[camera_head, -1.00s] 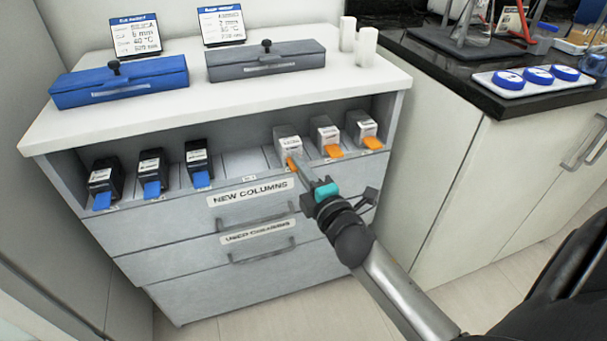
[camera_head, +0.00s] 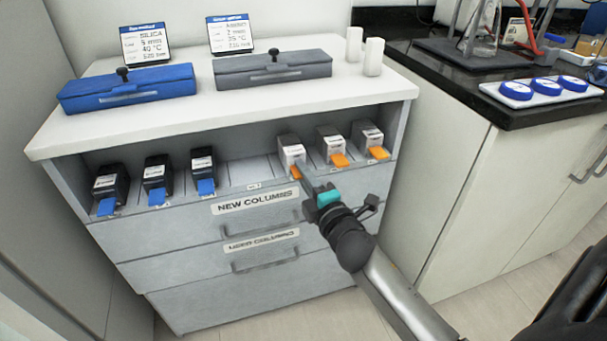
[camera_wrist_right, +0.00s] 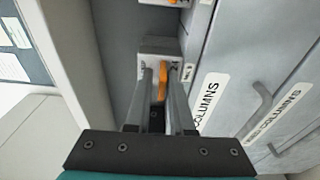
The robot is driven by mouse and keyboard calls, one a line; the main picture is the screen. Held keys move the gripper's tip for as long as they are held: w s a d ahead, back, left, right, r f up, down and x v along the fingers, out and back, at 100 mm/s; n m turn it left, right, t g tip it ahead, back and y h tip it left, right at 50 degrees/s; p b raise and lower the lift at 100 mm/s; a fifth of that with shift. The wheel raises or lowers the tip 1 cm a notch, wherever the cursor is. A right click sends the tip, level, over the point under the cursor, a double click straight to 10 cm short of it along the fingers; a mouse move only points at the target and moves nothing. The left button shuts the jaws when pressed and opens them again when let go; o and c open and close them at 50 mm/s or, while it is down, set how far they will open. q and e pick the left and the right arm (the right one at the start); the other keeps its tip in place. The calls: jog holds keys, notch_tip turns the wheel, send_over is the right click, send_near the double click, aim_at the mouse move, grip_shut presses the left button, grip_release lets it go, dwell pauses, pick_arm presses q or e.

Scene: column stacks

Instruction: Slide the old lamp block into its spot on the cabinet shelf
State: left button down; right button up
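A grey-white block with an orange tab (camera_head: 291,150) sits in the cabinet shelf (camera_head: 236,172), the leftmost of the orange-tabbed blocks. Its label is too small to read, so I cannot tell by name whether it is the old lamp block. It also shows in the right wrist view (camera_wrist_right: 155,47). My right gripper (camera_wrist_right: 162,72) is at the block's front, with one finger on each side of the orange tab and gaps between them. It looks open. My left gripper is not in view.
Two more orange-tabbed blocks (camera_head: 331,145) stand to the right; three dark blue-tabbed blocks (camera_head: 156,176) stand left. Bare shelf lies between the groups. Blue (camera_head: 150,88) and grey (camera_head: 290,70) lidded boxes and white cylinders (camera_head: 373,57) are on top. Drawers (camera_head: 190,245) lie below.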

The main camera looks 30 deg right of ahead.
jog(key=o, duration=0.3)
jog(key=shift+o, duration=0.2)
jog(key=shift+s+f, duration=0.1)
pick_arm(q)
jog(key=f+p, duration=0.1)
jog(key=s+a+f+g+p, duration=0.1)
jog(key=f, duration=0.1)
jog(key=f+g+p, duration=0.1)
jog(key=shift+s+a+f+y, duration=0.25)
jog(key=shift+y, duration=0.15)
pick_arm(e)
jog(key=s+a, duration=0.1)
jog(key=s, duration=1.4)
jog(key=shift+a, duration=0.4)
